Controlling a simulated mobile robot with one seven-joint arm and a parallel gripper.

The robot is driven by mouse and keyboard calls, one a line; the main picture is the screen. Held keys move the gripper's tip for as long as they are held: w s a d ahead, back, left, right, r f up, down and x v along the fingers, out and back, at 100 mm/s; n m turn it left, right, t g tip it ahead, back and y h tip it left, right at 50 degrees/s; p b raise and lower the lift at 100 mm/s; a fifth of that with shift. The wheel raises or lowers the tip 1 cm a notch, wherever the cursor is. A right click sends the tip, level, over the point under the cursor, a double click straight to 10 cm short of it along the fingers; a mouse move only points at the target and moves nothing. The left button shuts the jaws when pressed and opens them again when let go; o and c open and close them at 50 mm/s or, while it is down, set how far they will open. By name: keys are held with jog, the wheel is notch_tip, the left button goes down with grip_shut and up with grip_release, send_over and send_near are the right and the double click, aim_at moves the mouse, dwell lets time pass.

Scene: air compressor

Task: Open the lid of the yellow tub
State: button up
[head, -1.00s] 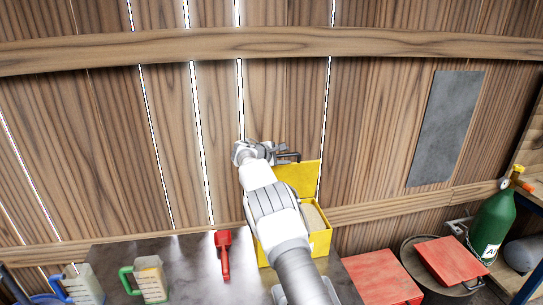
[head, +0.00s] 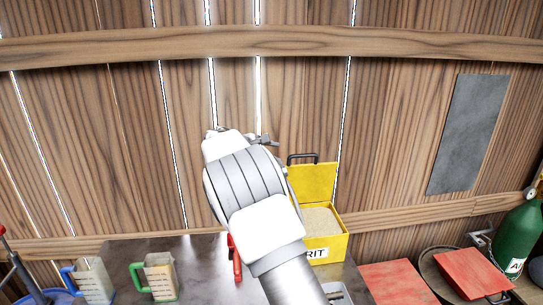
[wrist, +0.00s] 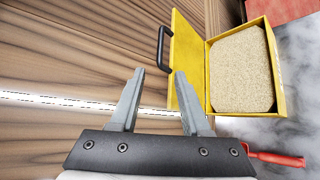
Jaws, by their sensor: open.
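The yellow tub (head: 328,247) stands on the bench against the plank wall, with "RIT" readable on its front and its left part hidden by my arm. Its lid (head: 314,183) stands upright at the back, with a dark handle (head: 302,157) at its top edge. In the wrist view the tub (wrist: 282,92) is full of tan grit (wrist: 242,70), and the raised lid (wrist: 186,62) has its black handle (wrist: 161,48) on the left. My gripper (wrist: 158,78) is open and empty, apart from the handle. In the head view my gripper (head: 264,140) is partly hidden, left of the lid.
A red tool (head: 236,258) lies left of the tub, partly behind my arm. Jugs with green (head: 158,276) and blue (head: 90,282) handles stand farther left. A red box (head: 393,283) and green cylinder (head: 517,238) are at right.

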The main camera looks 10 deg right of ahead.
jog(key=shift+s+a+r, duration=0.2)
jog(key=shift+s+a, duration=0.05)
jog(key=shift+s, duration=0.05)
jog(key=shift+d+f, duration=0.1)
jog(key=shift+f, duration=0.15)
jog(key=c, duration=0.4)
jog(key=d+f+y, duration=0.1)
jog(key=f, duration=0.1)
jog(key=d+f+y+b, duration=0.1)
jog(key=f, duration=0.1)
jog(key=d+f+m+y+b, duration=0.1)
jog(key=f, duration=0.1)
jog(key=shift+w+d+f, duration=0.1)
jog(key=shift+w+f, duration=0.1)
jog(key=shift+w, duration=0.1)
grip_shut()
notch_tip(320, 180, down, 6)
jog(key=d+m+t+y+b, duration=0.1)
jog(key=d+m+y+b, duration=0.15)
jog(key=y+b, duration=0.2)
jog(key=s+d+r+m+t+y+b, duration=0.3)
jog(key=s+d+r+m+t+b, duration=0.25)
jog(key=s+d+m+t, duration=0.35)
jog(key=w+a+p, duration=0.2)
jog(key=w, duration=1.2)
jog(key=shift+w+r+m+g, duration=0.2)
jog(key=shift+w+m+g, duration=0.1)
jog(key=shift+m, duration=0.05)
